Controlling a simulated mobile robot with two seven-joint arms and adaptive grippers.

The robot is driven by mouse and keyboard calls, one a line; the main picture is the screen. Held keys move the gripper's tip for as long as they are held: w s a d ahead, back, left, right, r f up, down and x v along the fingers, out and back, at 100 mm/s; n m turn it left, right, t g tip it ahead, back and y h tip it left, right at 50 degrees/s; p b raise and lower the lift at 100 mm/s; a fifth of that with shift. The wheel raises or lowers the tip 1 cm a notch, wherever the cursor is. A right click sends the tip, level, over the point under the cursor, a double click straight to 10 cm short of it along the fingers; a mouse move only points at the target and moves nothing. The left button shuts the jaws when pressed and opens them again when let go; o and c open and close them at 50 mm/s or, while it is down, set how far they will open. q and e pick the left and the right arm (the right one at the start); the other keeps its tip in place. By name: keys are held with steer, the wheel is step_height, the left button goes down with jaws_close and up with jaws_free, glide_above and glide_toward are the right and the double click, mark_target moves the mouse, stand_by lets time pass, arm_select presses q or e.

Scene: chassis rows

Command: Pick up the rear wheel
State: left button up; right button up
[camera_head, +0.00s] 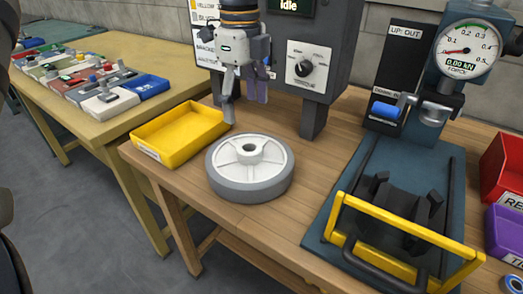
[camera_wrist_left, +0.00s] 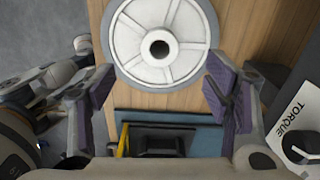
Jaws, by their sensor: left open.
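The rear wheel (camera_head: 250,167), white with spokes, a centre hub hole and a grey tyre, lies flat on the wooden bench. In the left wrist view the wheel (camera_wrist_left: 130,50) is at the top, between and beyond the finger ends. My left gripper (camera_head: 245,107) is open and empty above the wheel, pointing down, apart from it. Its fingers with purple pads (camera_wrist_left: 160,98) are spread wide in the left wrist view.
A yellow bin (camera_head: 180,135) stands left of the wheel. Behind it is a grey torque box (camera_head: 295,60) on legs. At right are a blue press base (camera_head: 395,175) with a yellow guard bar (camera_head: 405,228), a force gauge (camera_head: 466,48) and a red bin (camera_head: 505,165).

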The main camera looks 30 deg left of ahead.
mark_target(249, 143)
arm_select(q)
steer(key=f, duration=0.9)
steer(key=shift+s+d+f, duration=0.1)
steer(key=shift+d+f, duration=0.1)
steer(key=shift+d, duration=0.2)
steer(key=shift+f, duration=0.35)
steer(key=shift+r, duration=0.1)
jaws_close()
